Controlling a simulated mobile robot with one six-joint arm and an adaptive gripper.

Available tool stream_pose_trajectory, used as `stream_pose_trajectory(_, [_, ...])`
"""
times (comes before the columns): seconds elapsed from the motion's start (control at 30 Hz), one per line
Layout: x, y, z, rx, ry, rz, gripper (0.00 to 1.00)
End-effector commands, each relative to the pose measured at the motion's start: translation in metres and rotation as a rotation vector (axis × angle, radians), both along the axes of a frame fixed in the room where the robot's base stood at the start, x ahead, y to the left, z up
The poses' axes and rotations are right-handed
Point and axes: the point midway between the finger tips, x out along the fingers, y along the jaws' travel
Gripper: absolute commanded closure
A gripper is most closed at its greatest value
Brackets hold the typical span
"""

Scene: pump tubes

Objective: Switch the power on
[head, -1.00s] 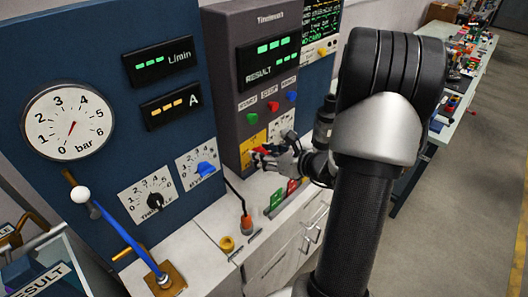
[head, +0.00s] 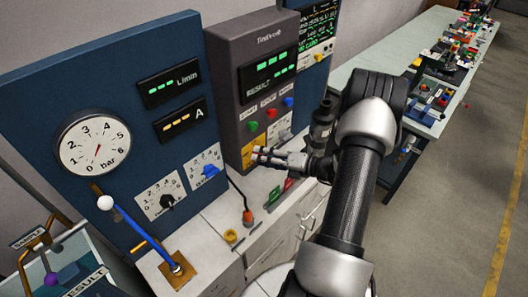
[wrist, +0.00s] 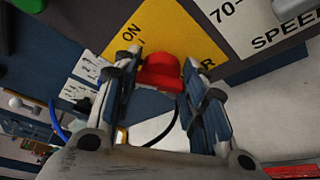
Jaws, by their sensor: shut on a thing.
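The power switch is a red knob (wrist: 160,74) on a yellow plate (wrist: 175,28) marked ON, with the rest of its lettering partly hidden. My gripper (wrist: 160,64) has one finger on each side of the knob and is shut on it. In the head view my gripper (head: 258,156) reaches the yellow plate (head: 246,154) low on the grey cabinet's front, and its fingers hide the knob there. I cannot tell exactly which way the knob is turned.
The grey cabinet (head: 233,60) has a lit green display and coloured buttons. A blue panel (head: 60,85) with a pressure gauge (head: 93,143) and dials stands left. A blue lever (head: 145,238) and orange-based stick (head: 247,215) rise from the white bench. Floor at right is clear.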

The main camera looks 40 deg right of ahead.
Motion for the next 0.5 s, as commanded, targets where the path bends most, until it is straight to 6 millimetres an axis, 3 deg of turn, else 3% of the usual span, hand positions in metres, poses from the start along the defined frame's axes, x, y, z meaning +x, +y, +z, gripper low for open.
stream_pose_trajectory(0.5, [0.0002, -0.0011, -0.0019, 0.412, 0.031, -0.001, 0.85])
